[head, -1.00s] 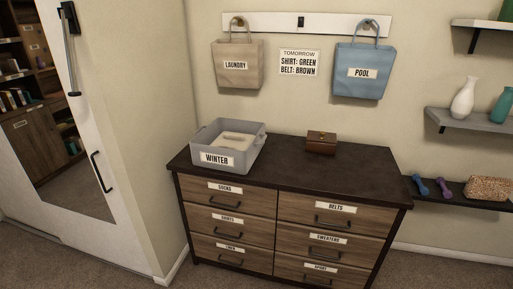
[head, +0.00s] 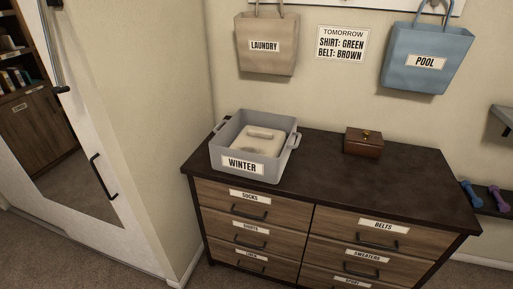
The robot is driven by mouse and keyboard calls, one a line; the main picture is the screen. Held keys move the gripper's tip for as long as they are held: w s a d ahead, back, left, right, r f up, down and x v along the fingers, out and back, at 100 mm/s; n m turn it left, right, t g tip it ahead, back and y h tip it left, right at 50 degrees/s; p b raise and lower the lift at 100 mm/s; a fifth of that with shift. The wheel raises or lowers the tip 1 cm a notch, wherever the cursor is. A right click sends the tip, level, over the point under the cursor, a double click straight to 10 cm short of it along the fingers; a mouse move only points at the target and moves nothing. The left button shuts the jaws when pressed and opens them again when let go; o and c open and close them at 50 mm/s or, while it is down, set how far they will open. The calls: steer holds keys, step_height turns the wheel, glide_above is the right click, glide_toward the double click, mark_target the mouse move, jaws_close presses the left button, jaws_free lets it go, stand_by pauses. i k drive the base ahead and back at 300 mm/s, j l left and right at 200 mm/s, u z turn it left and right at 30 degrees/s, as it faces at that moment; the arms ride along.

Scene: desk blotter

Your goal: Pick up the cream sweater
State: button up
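A folded cream cloth item that looks like the sweater (head: 259,144) lies inside a grey open bin (head: 284,153) labelled WINTER. A smaller cream folded piece or fold (head: 264,132) shows on top of it; I cannot tell which. The bin stands on the left end of the dark dresser top (head: 335,178). My gripper is not in view.
A small brown box (head: 363,142) sits at the back right of the dresser top, with bare surface around it. A LAUNDRY bag (head: 266,52) and a blue POOL bag (head: 427,62) hang above. A mirrored door (head: 75,140) is at left. Dresser drawers look shut.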

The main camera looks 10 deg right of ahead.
mark_target(268, 142)
steer(key=i+j+u, duration=0.1)
steer(key=i+u, duration=0.15)
steer(key=i, duration=0.3)
steer(key=i+u, duration=0.25)
steer(key=i, duration=0.25)
